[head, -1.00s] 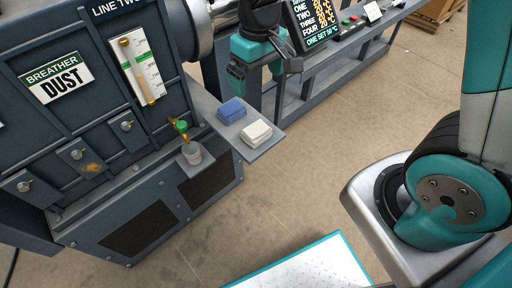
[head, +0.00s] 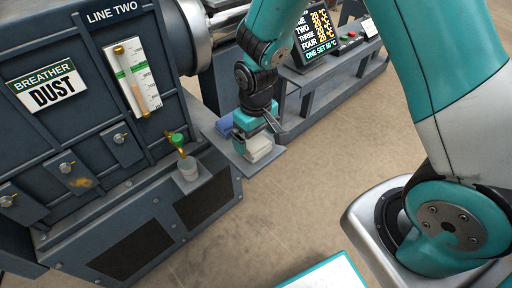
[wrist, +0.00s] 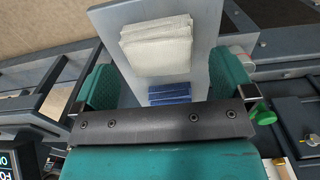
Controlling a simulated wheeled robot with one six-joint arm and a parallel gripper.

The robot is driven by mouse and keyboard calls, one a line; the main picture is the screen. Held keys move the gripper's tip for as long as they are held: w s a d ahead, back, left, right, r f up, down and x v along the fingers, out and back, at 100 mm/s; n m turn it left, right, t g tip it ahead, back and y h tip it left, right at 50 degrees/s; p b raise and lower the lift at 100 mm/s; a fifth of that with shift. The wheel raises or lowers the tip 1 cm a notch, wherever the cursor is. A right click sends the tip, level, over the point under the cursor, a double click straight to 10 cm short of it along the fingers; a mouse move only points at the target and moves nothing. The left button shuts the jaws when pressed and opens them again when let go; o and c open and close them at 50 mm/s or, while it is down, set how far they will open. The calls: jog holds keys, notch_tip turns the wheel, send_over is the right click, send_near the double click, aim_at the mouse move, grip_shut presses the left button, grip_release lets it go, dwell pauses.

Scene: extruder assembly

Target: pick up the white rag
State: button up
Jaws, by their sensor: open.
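The white rag (head: 260,150) is a folded, stacked cloth on a small grey shelf (head: 243,167) at the side of the machine. In the wrist view the white rag (wrist: 157,48) is whole and lies in the upper middle. My gripper (head: 257,124) points down over the shelf and partly covers the rag in the head view. Its jaws (wrist: 166,80) are open, one teal finger on each side of the picture, with nothing held. I cannot tell whether the fingertips reach down to the rag's height.
A folded blue rag (head: 224,125) lies beside the white one, partly hidden by my gripper; it also shows in the wrist view (wrist: 170,94). A grey cup (head: 188,170) and a green-handled valve (head: 178,141) are left of the shelf. The floor in front is clear.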

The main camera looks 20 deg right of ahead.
aim_at(256, 142)
notch_tip(256, 142, down, 3)
jog(key=shift+f, duration=0.15)
jog(key=c, duration=0.8)
notch_tip(256, 142, up, 20)
jog(key=p, duration=0.3)
jog(key=shift+p, duration=0.4)
